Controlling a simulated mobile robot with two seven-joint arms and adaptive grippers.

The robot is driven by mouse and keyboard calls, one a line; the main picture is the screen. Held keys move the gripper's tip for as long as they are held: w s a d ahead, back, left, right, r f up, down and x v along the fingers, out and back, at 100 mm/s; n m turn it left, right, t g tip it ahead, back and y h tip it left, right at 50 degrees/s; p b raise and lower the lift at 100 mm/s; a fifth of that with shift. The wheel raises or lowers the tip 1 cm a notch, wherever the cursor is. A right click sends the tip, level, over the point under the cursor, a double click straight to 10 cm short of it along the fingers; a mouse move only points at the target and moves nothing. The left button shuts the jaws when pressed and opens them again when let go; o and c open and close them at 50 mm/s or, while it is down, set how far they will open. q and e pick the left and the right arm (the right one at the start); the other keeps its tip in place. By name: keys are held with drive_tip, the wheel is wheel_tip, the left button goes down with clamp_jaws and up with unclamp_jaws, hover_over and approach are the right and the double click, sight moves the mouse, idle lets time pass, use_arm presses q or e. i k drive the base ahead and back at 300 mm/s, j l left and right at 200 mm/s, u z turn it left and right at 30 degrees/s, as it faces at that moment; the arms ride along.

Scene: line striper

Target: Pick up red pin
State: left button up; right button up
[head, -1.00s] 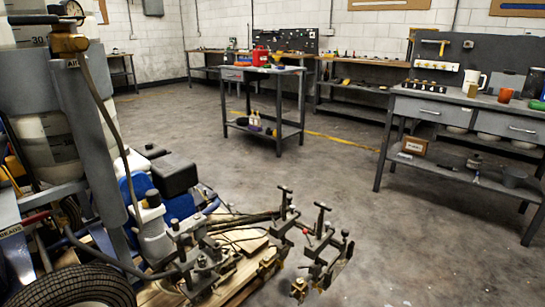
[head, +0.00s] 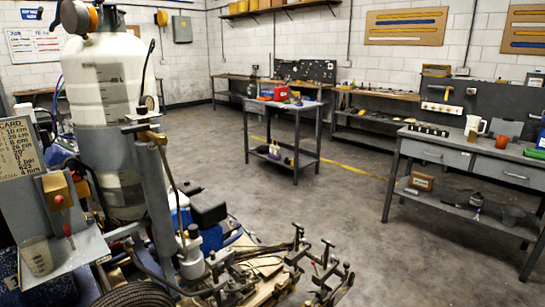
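I cannot make out a red pin for certain. A line striper fills the left and bottom left, with a large white tank (head: 100,75) and metal clamps (head: 322,268) on its front arm. A small red-handled tool (head: 68,236) hangs upright at the grey holder on its left side. A round red knob (head: 58,199) sits on a tan box just above it. Neither of my grippers is in view.
A grey cart (head: 285,108) with a red container (head: 281,92) on top stands mid-room. A workbench (head: 470,160) with two drawers stands at the right, and another bench (head: 370,140) is along the back wall. The concrete floor (head: 345,210) between is clear.

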sight(69, 236)
drive_tip(key=u, duration=1.35)
drive_tip(key=z, duration=1.2)
drive_tip(key=u, duration=1.2)
drive_tip(key=i+l, duration=0.25)
drive_tip(key=l+u, duration=0.05)
